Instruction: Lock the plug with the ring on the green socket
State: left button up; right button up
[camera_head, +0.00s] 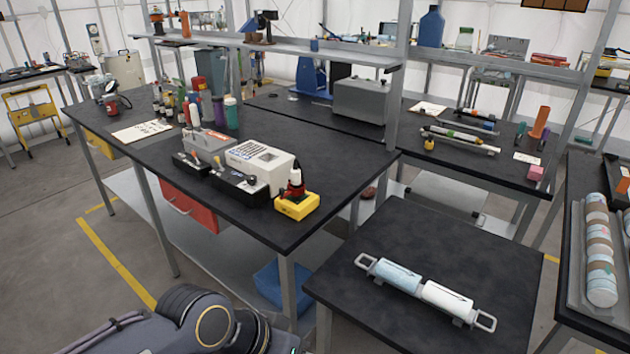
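I cannot make out a green socket, a plug or a locking ring for certain in the head view. On the small black table (350,300) in front lies a two-part cylinder with a grey loop handle at each end. Its left part is a pale blue cylinder (396,274) and its right part is a white cylinder (447,299). The two parts lie end to end; I cannot tell whether they are joined. A dark link of my arm shows at the bottom left. Neither gripper is in view.
The long black workbench (330,155) holds a white device (262,163), a yellow block (296,206) with a red and black item on it, and several bottles. A grey tray (579,265) of cylinders stands at the right. The small table is bare around the cylinder.

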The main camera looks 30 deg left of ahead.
aim_at(291, 191)
jog(key=u, duration=1.3)
